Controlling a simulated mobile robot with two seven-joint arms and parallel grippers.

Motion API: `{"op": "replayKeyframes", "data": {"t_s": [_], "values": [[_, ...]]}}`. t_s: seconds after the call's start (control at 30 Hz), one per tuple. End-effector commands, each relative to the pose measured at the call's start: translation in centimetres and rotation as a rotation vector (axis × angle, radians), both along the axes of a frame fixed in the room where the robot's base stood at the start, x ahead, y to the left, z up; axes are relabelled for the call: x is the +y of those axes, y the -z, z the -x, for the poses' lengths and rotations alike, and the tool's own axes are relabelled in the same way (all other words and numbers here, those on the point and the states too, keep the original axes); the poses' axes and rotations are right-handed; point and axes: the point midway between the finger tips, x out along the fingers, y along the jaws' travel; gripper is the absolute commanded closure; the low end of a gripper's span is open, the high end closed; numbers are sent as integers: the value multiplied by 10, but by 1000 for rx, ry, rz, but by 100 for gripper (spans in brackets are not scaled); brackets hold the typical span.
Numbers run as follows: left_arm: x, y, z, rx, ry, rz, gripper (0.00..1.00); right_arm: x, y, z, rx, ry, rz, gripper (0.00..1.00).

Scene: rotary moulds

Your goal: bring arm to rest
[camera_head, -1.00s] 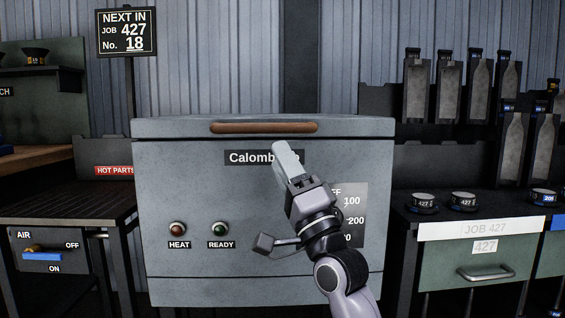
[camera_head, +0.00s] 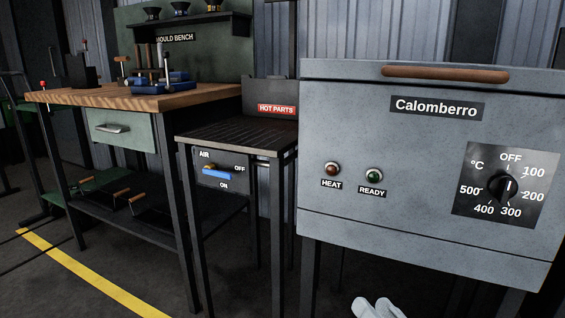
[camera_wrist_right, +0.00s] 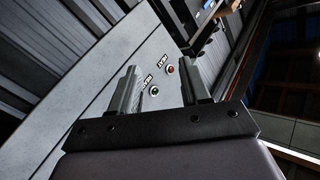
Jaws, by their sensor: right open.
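My right gripper (camera_head: 376,308) shows only as pale fingertips at the bottom edge of the head view, below the oven. In the right wrist view my right gripper (camera_wrist_right: 162,85) has its two fingers apart with nothing between them. The grey Calomberro oven (camera_head: 340,240) stands closed at the right of the head view, with its brown handle (camera_head: 445,74) along the top. Its dial (camera_head: 503,188) has its white mark pointing up, near OFF. The HEAT lamp (camera_head: 332,169) and green READY lamp (camera_head: 374,176) look unlit. My left gripper is not in view.
Left of the oven stands a dark hot parts table (camera_head: 235,136) with an AIR switch (camera_head: 212,170) on its front. Further left is the wooden mould bench (camera_head: 120,97) holding a blue fixture (camera_head: 165,84). A yellow line (camera_head: 90,272) crosses the open floor at lower left.

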Motion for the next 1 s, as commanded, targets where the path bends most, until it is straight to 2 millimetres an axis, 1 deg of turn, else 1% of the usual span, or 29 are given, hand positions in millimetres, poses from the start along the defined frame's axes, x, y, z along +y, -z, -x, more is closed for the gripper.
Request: {"op": "replayKeyframes", "data": {"t_s": [0.03,0.1,0.17,0.2,0.33,0.37,0.4,0.67,1.0], "values": [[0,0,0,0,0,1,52,8,21,19,45,-23,57,54],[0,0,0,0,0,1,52,18,42,41,89,-54,133,54],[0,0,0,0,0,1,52,26,58,60,124,-82,192,54],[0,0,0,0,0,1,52,31,67,72,145,-102,228,54],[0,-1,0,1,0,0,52,44,91,113,208,-171,336,54],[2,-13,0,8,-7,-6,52,41,75,107,204,-158,337,54],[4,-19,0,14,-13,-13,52,38,68,105,208,-149,341,54],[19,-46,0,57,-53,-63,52,24,41,105,261,-110,379,54],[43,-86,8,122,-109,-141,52,-1,1,112,342,-58,445,54]]}}
